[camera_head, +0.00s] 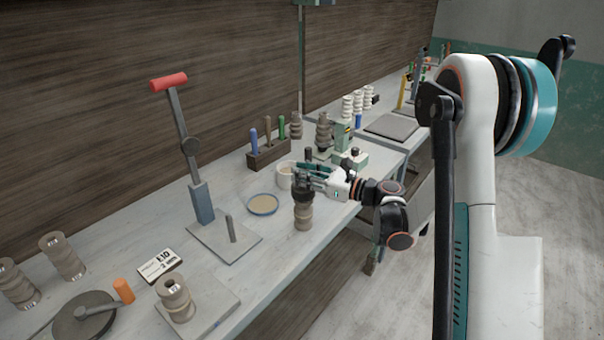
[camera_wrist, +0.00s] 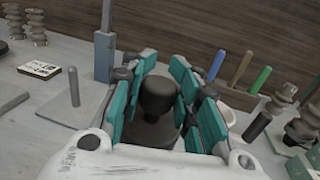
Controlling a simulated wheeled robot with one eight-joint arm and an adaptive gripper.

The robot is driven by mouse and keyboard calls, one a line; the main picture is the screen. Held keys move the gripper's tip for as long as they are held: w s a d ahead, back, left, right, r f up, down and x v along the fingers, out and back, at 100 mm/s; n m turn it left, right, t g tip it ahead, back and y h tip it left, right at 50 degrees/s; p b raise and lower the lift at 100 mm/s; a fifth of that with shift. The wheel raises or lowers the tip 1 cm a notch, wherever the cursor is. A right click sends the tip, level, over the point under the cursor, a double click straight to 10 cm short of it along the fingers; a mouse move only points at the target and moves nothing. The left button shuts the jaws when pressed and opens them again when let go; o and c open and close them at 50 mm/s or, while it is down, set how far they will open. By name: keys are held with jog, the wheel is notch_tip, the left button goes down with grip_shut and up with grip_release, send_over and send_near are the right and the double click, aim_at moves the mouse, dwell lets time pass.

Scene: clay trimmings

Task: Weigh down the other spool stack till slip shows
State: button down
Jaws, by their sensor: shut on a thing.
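My gripper (camera_head: 312,171) is above a tan spool stack (camera_head: 303,217) near the bench's front edge. Its teal fingers are shut around a dark knobbed weight (camera_head: 303,190), also seen in the wrist view (camera_wrist: 158,98). The weight is directly over the stack's top; I cannot tell whether it rests there or hangs just above. The stack looks upright; the wrist view hides it. Another tan spool stack (camera_head: 176,298) stands upright on a pale plate at the front left, with no weight on it.
A red-handled lever stand (camera_head: 202,200), a card (camera_head: 160,266), an orange cylinder (camera_head: 123,290) and a dark disc (camera_head: 80,318) lie leftward. A blue-rimmed dish (camera_head: 262,206), a mug (camera_head: 284,178) and a tool block (camera_head: 268,156) stand close behind. More spools stand at both ends.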

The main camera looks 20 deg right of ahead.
jog(key=shift+f+b, duration=0.4)
dwell(0.6)
jog(key=c, duration=1.2)
grip_release()
jog(key=shift+o, duration=0.2)
